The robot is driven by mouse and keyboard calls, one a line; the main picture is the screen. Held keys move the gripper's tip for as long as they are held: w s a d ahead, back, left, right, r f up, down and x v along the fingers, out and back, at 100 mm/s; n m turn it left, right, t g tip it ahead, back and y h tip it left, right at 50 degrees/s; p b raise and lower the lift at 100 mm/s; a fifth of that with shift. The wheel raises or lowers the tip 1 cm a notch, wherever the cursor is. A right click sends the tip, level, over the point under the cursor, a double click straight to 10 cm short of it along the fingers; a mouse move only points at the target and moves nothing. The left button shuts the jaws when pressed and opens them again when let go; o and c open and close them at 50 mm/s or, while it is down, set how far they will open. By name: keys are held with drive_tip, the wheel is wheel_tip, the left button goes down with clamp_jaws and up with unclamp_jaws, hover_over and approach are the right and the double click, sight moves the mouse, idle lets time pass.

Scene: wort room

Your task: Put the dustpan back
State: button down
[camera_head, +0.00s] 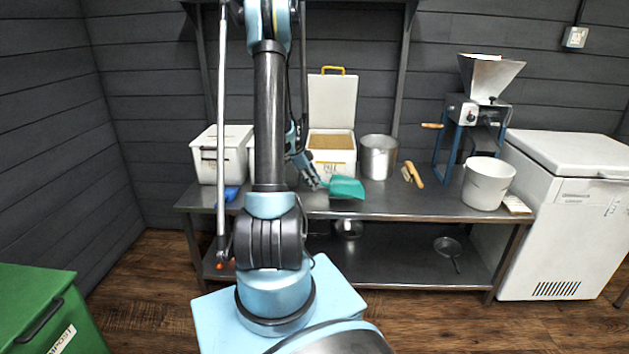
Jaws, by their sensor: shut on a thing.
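A teal dustpan (347,187) is near the front edge of the steel table, right of my arm. My gripper (314,180) is shut on its left end, where the handle is mostly hidden by the fingers. The pan part points to the right. I cannot tell whether the dustpan touches the tabletop or is held just above it. A brush (413,174) with a wooden handle lies on the table to the right.
The steel table (400,209) holds a white lidded bin (207,160), an open grain bin (333,163), a steel pot (378,158), a mill (478,110) and a white bucket (488,184). A blue item (230,193) lies left of my arm. Pans sit on the lower shelf.

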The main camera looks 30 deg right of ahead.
drive_tip(key=shift+f, duration=1.95)
drive_tip(key=shift+s, duration=0.1)
drive_tip(key=c, duration=1.4)
unclamp_jaws()
drive_tip(key=shift+a, duration=0.1)
drive_tip(key=shift+c, duration=0.2)
